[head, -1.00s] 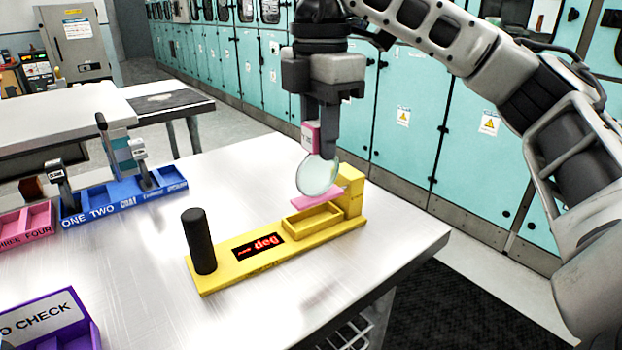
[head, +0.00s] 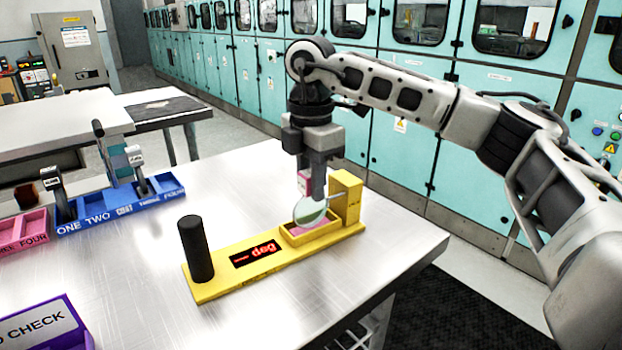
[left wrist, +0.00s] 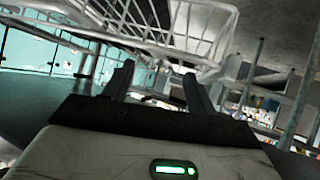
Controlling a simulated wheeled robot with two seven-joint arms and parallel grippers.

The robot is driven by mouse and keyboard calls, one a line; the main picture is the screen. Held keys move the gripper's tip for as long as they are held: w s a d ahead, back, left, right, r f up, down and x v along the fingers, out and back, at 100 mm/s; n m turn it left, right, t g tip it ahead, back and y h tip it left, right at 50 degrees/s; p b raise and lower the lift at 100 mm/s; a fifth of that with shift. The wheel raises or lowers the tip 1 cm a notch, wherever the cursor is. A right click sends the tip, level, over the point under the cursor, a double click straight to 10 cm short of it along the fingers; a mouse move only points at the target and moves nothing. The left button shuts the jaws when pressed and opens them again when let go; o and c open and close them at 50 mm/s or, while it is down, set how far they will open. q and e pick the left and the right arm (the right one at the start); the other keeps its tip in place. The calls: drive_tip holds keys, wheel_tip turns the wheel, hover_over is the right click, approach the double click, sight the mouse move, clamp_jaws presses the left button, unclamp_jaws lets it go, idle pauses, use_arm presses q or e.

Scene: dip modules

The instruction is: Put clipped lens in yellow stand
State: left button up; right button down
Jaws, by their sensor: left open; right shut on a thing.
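The yellow stand (head: 212,284) lies on the metal table, with a black post (head: 196,249) at its left end, a red "deg" display (head: 254,252) and a shallow open tray (head: 296,240) beside a raised block (head: 345,196) at its right end. My right gripper (head: 306,180) points down over the tray, shut on the pink clip of the clipped lens (head: 311,211). The round, clear lens hangs below the fingers, at the tray; whether it touches the tray floor I cannot tell. My left gripper (left wrist: 158,88) shows only in the left wrist view, open and empty.
A blue rack (head: 95,219) with several upright tools stands at the left, next to a pink box (head: 22,230). A purple "to check" box (head: 68,300) is at the front left. The table (head: 130,260) is clear around the stand.

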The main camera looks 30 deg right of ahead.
drive_tip(key=shift+f, duration=0.1)
drive_tip(key=c, duration=1.1)
unclamp_jaws()
drive_tip(key=shift+c, duration=0.2)
wheel_tip(320, 180, up, 12)
drive_tip(key=p, duration=0.1)
drive_tip(key=shift+p, duration=0.4)
